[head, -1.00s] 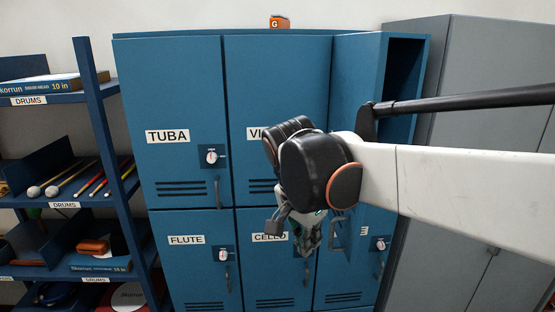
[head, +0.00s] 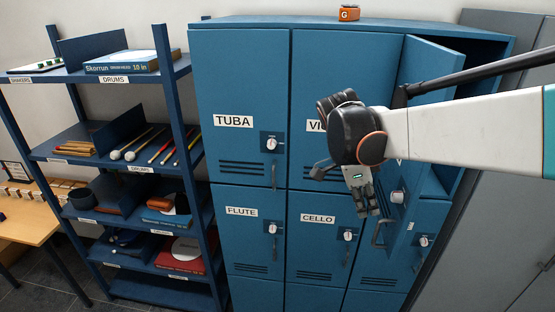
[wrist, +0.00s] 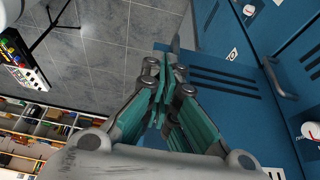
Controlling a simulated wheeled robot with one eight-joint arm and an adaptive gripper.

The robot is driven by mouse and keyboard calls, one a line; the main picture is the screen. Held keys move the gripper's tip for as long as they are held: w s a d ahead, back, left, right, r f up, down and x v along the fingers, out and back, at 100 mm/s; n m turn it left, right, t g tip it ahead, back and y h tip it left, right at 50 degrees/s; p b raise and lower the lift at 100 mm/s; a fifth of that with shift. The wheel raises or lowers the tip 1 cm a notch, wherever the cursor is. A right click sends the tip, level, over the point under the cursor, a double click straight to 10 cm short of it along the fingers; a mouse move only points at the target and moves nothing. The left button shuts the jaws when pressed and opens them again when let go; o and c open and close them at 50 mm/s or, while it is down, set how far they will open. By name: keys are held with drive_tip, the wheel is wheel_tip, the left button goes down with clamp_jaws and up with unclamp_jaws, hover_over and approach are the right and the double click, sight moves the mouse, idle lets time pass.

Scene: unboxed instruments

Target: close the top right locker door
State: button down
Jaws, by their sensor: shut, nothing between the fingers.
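The top right locker door (head: 424,72) is blue and stands ajar, angled out from the locker front. The dark inside of its compartment shows to its right. Its dial (head: 397,197) and handle (head: 378,234) show low on the door, and my arm hides much of its middle. My gripper (head: 368,211) is shut and empty, pointing down just left of the dial and above the handle; whether it touches the door cannot be told. In the wrist view the shut fingers (wrist: 163,78) lie beside a blue locker panel with vents and a handle (wrist: 281,80).
The shut TUBA door (head: 238,85) and the shut CELLO door (head: 318,240) are on the locker front. An orange device (head: 349,13) sits on top. A blue shelf rack (head: 169,75) with drum gear stands left, with a wooden table (head: 30,228) beyond it. Grey cabinets stand right.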

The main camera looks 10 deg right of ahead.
drive_tip(key=s+d+f+p, duration=0.1)
drive_tip(key=d+f, duration=0.3)
drive_tip(key=d, duration=0.1)
drive_tip(key=shift+s+d, duration=0.15)
drive_tip(key=shift+s, duration=0.05)
drive_tip(key=shift+s+d, duration=0.1)
drive_tip(key=shift+d, duration=0.05)
